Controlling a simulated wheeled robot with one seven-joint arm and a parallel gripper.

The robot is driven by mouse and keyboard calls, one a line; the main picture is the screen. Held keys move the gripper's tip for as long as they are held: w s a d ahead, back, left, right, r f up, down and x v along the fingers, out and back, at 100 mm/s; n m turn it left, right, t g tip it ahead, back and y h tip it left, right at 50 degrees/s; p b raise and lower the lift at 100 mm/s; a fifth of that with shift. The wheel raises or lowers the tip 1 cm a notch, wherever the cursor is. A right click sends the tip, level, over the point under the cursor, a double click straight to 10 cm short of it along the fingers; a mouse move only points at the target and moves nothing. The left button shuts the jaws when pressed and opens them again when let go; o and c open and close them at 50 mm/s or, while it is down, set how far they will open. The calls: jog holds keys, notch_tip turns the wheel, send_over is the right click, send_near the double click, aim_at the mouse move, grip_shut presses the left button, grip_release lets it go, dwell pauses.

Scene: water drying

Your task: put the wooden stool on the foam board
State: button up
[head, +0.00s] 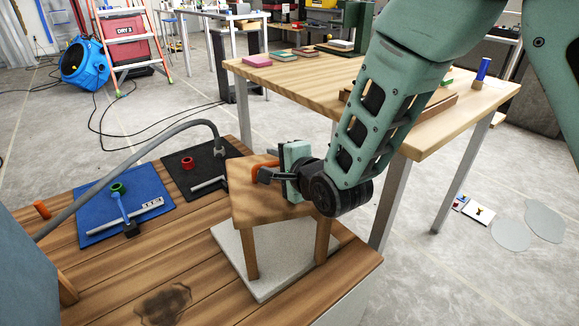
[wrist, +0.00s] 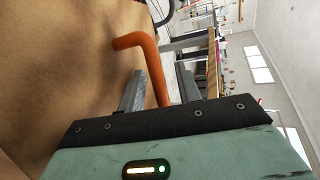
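The wooden stool (head: 245,205) is over the pale foam board (head: 285,275), upright, with its visible front legs ending over the board; the left one is close to the board's left edge. The feet look to be on the board, though a small gap is hard to rule out. The stool's far legs are hidden. An orange handle (head: 262,170) rises from the seat and also shows in the wrist view (wrist: 150,62). My gripper (wrist: 162,85) is at the handle, with a finger on each side. A gap shows between the handle and the right finger, so it looks open around the handle.
The board lies at the right end of a plank platform (head: 110,285). A wooden table (head: 310,85) stands close behind my arm.

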jog(key=p+v, duration=0.2)
jog(key=v, duration=0.7)
jog(key=shift+r, duration=0.2)
jog(key=shift+s+p, duration=0.1)
jog(key=shift+p, duration=0.4)
jog(key=p, duration=0.2)
jog(key=s+p, duration=0.1)
jog(key=p, duration=0.1)
jog(key=shift+s+d+r, duration=0.1)
jog(key=shift+d+r, duration=0.15)
jog(key=shift+d, duration=0.15)
jog(key=shift+s+d+p, duration=0.25)
jog(key=shift+s+p, duration=0.15)
jog(key=shift+p, duration=0.85)
jog(key=s+d+r+n+g+h, duration=0.2)
jog(key=s+r+n+g, duration=0.1)
jog(key=s+n, duration=0.4)
jog(key=s+d+r+n+g+h, duration=0.2)
jog(key=s+d+r+n+g, duration=0.1)
jog(key=s+n+g, duration=0.2)
jog(key=s+d+r+n+g+h, duration=0.2)
jog(key=s+r+n+g, duration=0.1)
jog(key=s+n, duration=0.6)
jog(key=shift+s+d+g, duration=0.2)
jog(key=shift+d+g, duration=0.2)
jog(key=shift+g, duration=0.3)
